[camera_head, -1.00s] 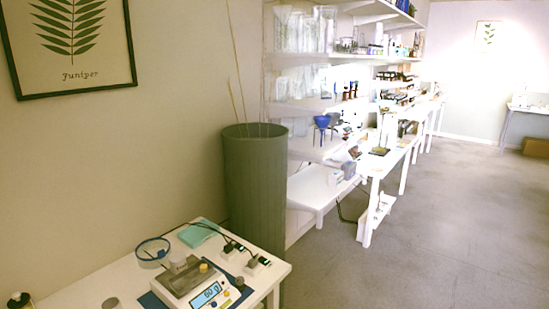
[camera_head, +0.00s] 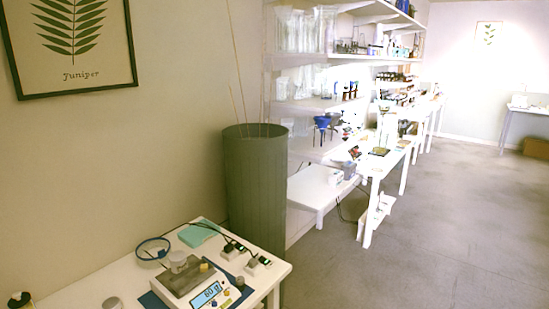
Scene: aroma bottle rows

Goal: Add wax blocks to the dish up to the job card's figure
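A white bench scale (camera_head: 192,296) stands on a blue mat (camera_head: 152,301) at the bottom of the head view. Its lit display (camera_head: 207,294) seems to read 80 g. A greyish dish-like shape (camera_head: 178,268) sits on the scale's top, with a small tan-yellow block (camera_head: 206,267) at its right. I cannot tell how many blocks are in it. The job card cannot be made out. Neither of my grippers is in view.
The white table (camera_head: 82,291) also holds a blue ring-like item (camera_head: 153,248), a teal cloth (camera_head: 198,234), and black plugs (camera_head: 235,248) with cables. A tall green bin (camera_head: 255,190) with thin sticks stands behind. Shelves line the wall; the floor at right is clear.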

